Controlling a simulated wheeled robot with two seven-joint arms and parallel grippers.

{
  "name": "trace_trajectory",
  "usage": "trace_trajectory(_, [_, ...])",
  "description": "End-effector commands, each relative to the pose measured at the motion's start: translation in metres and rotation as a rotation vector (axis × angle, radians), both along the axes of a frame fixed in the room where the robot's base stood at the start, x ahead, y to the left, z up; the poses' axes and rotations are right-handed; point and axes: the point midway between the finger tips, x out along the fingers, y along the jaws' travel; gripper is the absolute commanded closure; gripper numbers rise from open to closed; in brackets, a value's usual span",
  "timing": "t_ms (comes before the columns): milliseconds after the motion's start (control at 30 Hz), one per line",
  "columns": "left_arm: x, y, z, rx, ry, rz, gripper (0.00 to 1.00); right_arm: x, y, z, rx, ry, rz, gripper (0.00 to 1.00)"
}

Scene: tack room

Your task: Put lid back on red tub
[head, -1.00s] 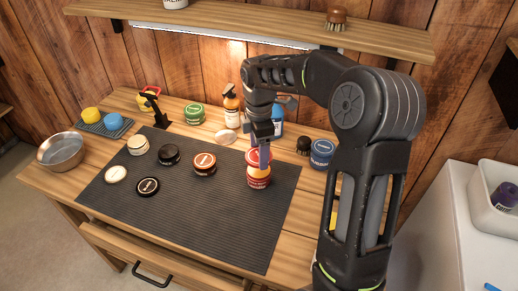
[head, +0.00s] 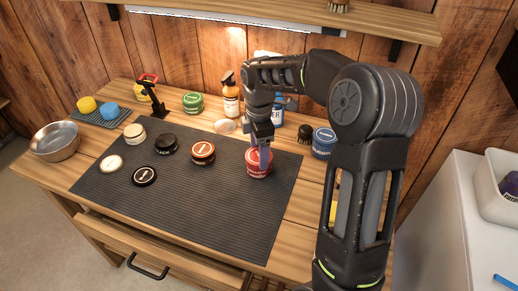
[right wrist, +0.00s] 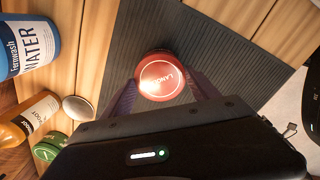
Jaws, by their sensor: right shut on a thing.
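The red tub (head: 257,171) stands upright on the dark ribbed mat, right of its middle. Its red lid (head: 252,155) sits level on top of it, with no clear gap between them in the head view. My right gripper (head: 261,158) comes down from above, its fingers shut on the lid's sides. In the right wrist view the round lid (right wrist: 161,78) with a white ring and lettering lies between the two fingers and hides the tub below. Whether the lid is fully seated, I cannot tell. My left gripper is not in view.
The mat (head: 215,215) also holds an amber tub (head: 203,152), black tub (head: 166,143), cream tub (head: 134,133), a black lid (head: 144,176) and a cream lid (head: 111,163). Bottles and a blue tub (head: 323,143) stand behind. The mat's front is clear.

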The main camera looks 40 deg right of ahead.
Motion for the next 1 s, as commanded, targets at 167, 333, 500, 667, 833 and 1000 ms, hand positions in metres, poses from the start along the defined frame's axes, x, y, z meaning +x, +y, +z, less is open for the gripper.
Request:
trace_trajectory(167, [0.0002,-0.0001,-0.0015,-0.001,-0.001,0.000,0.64,-0.0001,0.0000,-0.0023,0.000,0.000,0.000,0.68])
trace_trajectory(333, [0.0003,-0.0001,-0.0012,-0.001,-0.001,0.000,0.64,-0.0001,0.0000,-0.0021,0.000,0.000,0.000,0.68])
trace_trajectory(500, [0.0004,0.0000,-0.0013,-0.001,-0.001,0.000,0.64,-0.0001,0.0000,-0.0020,0.000,0.000,0.000,0.23])
trace_trajectory(667, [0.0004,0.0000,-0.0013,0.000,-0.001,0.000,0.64,-0.0001,0.0001,-0.0020,0.000,0.000,0.000,0.10])
trace_trajectory(833, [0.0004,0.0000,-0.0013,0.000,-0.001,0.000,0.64,-0.0001,0.0001,-0.0020,0.000,0.000,0.000,0.05])
trace_trajectory(1000, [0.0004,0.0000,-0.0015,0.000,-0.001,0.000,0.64,0.0001,0.0001,-0.0011,0.000,0.000,0.000,0.05])
